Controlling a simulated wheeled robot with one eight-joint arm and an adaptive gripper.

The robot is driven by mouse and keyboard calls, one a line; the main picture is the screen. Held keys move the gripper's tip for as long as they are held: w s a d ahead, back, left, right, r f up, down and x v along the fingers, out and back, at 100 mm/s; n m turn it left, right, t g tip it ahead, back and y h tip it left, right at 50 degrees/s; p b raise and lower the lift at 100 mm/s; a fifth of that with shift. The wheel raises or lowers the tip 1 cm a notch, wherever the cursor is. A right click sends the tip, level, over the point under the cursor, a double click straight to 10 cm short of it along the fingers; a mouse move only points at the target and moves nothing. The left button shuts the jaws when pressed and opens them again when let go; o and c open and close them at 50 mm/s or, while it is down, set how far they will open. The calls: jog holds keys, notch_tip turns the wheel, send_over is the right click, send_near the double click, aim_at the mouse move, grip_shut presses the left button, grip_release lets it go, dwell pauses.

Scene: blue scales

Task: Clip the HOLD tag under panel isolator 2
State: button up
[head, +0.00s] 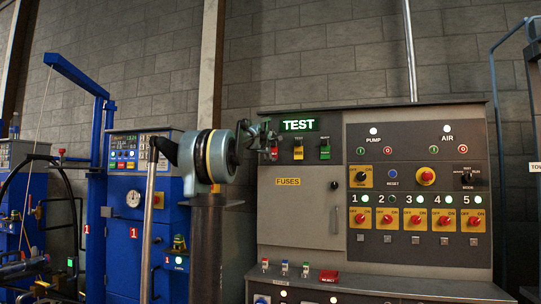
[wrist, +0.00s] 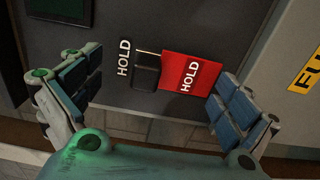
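The red HOLD tag (wrist: 196,72) hangs from a black clip (wrist: 146,72) on the dark panel face, beside a white HOLD label (wrist: 124,57). My gripper (wrist: 158,68) is open, with one finger on each side of the tag and clip, apparently not touching them. In the head view my gripper (head: 266,138) is at the left end of the tag row and partly covers the red tag (head: 275,154). Panel isolator 2 (head: 387,219) is a red knob on a yellow plate, with a small grey square (head: 388,239) below it. Its lamp (head: 393,199) looks dark.
A yellow tag (head: 298,149) and a green tag (head: 325,149) hang right of my gripper under the lit TEST sign (head: 299,125). A grey FUSES door (head: 300,205) lies below. Neighbouring isolators flank isolator 2 closely. Blue machinery (head: 133,230) stands at left.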

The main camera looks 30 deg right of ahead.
grip_shut()
jog(key=shift+s+a, duration=0.1)
jog(key=shift+a, duration=0.05)
jog(key=shift+v, duration=2.7)
jog(key=shift+s+a, duration=0.1)
